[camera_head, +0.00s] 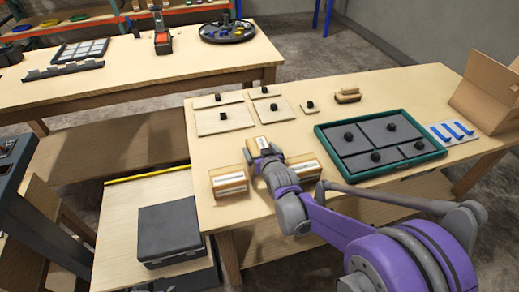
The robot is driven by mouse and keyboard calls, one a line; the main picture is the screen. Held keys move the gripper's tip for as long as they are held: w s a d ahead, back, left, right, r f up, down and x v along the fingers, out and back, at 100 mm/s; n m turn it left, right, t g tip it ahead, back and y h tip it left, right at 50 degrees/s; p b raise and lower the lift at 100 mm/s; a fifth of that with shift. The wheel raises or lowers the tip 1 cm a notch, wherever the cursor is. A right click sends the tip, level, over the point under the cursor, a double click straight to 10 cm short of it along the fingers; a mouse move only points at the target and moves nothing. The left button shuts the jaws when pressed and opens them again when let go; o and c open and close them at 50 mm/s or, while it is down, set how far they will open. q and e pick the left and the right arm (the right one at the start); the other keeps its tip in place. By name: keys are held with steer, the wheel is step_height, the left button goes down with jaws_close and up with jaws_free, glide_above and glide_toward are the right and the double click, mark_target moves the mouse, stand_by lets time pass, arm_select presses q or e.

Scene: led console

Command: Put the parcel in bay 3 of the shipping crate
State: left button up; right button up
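Three small tan blocks with pale label faces stand near the table's front: one left (229,181), one behind my gripper (250,152), and one right (306,168). I cannot tell which is the parcel. A green-rimmed tray (330,157) holds dark panels with black knobs; it may be the shipping crate, but no bay numbers are readable. My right gripper (264,158) is low among the blocks, at or very near the middle one. Its fingers are too small and covered to show whether they grip it. My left gripper is out of view.
Pale knobbed boards (223,120) lie at the table's back left. A tan block (347,96) lies behind the tray. A blue-marked white card (452,132) and open cardboard box (490,92) are at right. A dark box (169,232) sits on a lower surface at left.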

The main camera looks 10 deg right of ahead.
steer(key=shift+r, duration=0.1)
steer(key=shift+s+r, duration=0.2)
steer(key=p+v, duration=0.2)
steer(key=v, duration=1)
steer(key=s+d+f+g, duration=0.1)
steer(key=s+f+g, duration=0.2)
steer(key=s, duration=0.9)
steer(key=s+d+f+g, duration=0.1)
steer(key=s+f+g, duration=0.3)
steer(key=s, duration=0.8)
steer(key=shift+f+g, duration=0.2)
steer(key=shift+g, duration=0.6)
